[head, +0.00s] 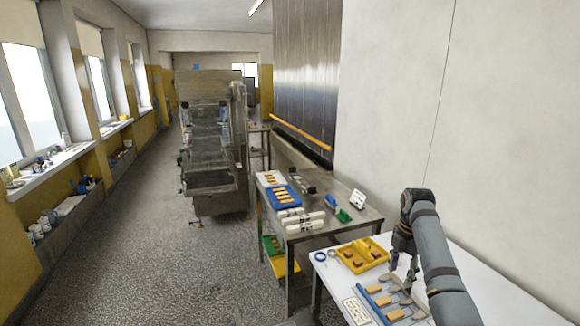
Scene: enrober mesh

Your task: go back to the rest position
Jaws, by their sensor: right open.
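My right gripper (402,281) hangs down at the lower right in the head view, over the white table (479,281). Its fingers are apart and I see nothing held between them. My right arm comes in from the lower right and bends down at the elbow above the table. Just below the gripper lies a blue-edged rack (372,304) with several tan bars; the fingers partly cover it, and I cannot tell whether they touch it. My left gripper is not in view.
A yellow tray (376,246) with brown pieces sits behind the gripper. A steel table (335,235) carries a blue tray (271,194) of bars and white rollers. The enrober machine (210,165) stands farther back. A wall borders the right; the speckled floor (160,260) at left is open.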

